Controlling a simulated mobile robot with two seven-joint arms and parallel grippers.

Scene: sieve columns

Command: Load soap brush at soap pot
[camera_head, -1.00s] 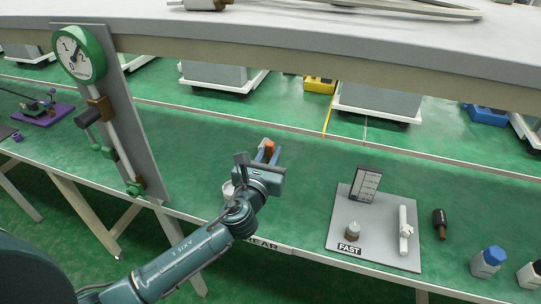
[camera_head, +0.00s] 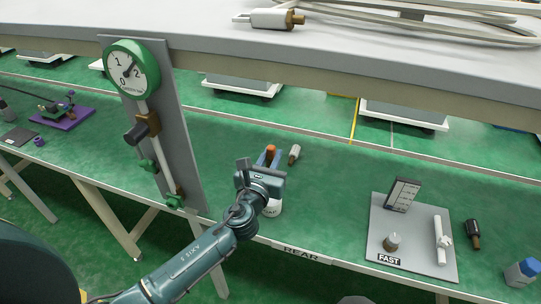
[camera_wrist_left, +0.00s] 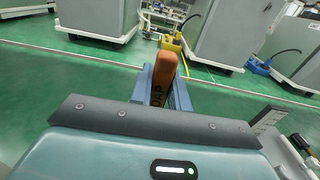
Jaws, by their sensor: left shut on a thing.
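My left gripper (camera_head: 268,159) is shut on the soap brush, whose orange-brown handle (camera_head: 270,151) sticks up between the blue fingers. In the left wrist view the brush (camera_wrist_left: 165,72) stands between the fingers, with dark lettering partly visible on it. The brush's lower end is hidden by the gripper. A white pot (camera_head: 273,209), seemingly the soap pot, stands on the green bench just below the gripper in the head view. The gripper and wrist cover much of it, and I cannot tell whether the brush touches it. My right gripper is not in view.
A grey board (camera_head: 182,125) with a dial gauge (camera_head: 131,68) rises left of my arm. A grey cylinder (camera_head: 294,154) lies close right of the gripper. The FAST plate (camera_head: 422,265) holds upright parts at right. Bench between them is clear.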

